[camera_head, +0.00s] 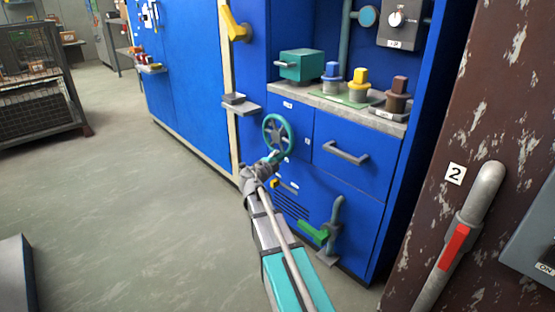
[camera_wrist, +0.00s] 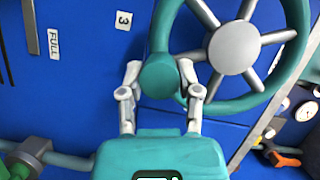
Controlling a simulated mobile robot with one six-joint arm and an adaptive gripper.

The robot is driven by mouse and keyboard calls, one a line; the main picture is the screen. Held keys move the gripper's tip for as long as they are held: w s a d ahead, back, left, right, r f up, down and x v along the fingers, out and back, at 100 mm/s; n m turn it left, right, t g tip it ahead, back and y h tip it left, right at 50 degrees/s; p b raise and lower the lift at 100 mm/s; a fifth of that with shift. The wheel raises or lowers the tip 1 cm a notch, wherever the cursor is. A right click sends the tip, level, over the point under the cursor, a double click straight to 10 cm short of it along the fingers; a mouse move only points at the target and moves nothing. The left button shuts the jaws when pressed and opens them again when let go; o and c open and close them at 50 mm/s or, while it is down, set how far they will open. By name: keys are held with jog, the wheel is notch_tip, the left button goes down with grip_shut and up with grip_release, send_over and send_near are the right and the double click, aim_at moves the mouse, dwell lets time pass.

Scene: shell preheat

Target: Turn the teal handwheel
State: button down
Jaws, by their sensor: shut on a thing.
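The teal handwheel (camera_head: 278,135) is on the front of the blue cabinet, with a grey hub and spokes. In the wrist view the handwheel (camera_wrist: 234,47) fills the upper right. A round teal knob (camera_wrist: 158,76) sits at the lower left of its rim. My gripper (camera_wrist: 160,82) has one finger on each side of this knob and is shut on it. In the head view my gripper (camera_head: 273,158) is at the wheel's lower edge and hides part of the rim there.
A drawer handle (camera_head: 345,153) is right of the wheel. A green-handled valve (camera_head: 313,233) is below it, and a small grey shelf (camera_head: 241,106) sticks out to its upper left. A pipe with a red handle (camera_head: 454,247) stands at right.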

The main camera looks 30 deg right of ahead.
jog(key=shift+w+r, duration=0.1)
jog(key=shift+w, duration=0.1)
jog(key=shift+c, duration=1.5)
grip_release()
jog(key=shift+s, duration=0.1)
